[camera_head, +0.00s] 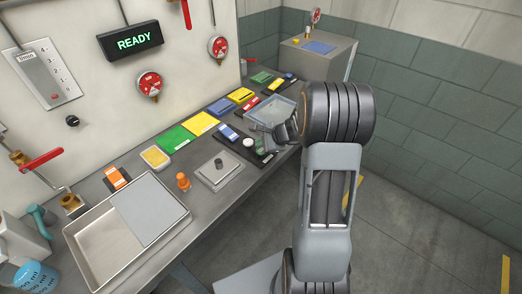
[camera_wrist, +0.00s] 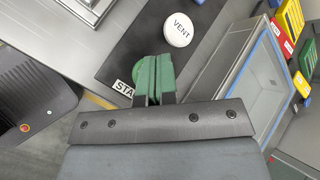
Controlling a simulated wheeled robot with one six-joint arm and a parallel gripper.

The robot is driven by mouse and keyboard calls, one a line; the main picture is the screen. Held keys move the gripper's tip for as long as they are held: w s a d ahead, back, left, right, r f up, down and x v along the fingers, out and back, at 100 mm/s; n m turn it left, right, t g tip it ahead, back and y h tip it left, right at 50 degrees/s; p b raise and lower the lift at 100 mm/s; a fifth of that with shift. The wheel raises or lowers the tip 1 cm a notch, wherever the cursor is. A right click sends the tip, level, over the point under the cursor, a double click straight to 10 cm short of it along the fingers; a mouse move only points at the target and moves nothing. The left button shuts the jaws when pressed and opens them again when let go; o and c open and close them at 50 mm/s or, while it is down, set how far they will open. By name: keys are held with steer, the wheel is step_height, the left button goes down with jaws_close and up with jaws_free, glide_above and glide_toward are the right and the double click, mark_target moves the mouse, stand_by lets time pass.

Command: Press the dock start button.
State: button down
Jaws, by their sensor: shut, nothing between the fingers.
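A black button strip (camera_head: 237,140) lies along the front of the bench. In the wrist view the strip (camera_wrist: 122,52) carries a white round button marked VENT (camera_wrist: 179,30) and a white label reading "STA" (camera_wrist: 124,88), the rest of it hidden. My gripper (camera_wrist: 152,72) is shut and empty, its fingertips over the strip beside that label. A green rounded shape (camera_wrist: 137,66) shows at the fingertips, mostly covered by them. I cannot tell whether the fingers touch it. In the head view my gripper (camera_head: 281,135) is at the strip's right end, partly hidden by my arm.
A wall display (camera_head: 133,40) reads READY. A clear-topped grey tray (camera_head: 270,110) lies behind my gripper; in the wrist view its blue-edged rim is close on the right. Coloured bins, an orange knob (camera_head: 182,181) and a large metal tray (camera_head: 85,240) occupy the bench.

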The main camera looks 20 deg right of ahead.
mark_target(261, 150)
steer(key=shift+f+b, duration=1.05)
steer(key=shift+b, duration=0.1)
stand_by(0.8)
steer(key=shift+r, duration=0.15)
steer(key=shift+r+p, duration=0.75)
steer(key=shift+r, duration=0.15)
steer(key=shift+r, duration=0.1)
steer(key=shift+r+p, duration=1.9)
steer(key=shift+r, duration=0.55)
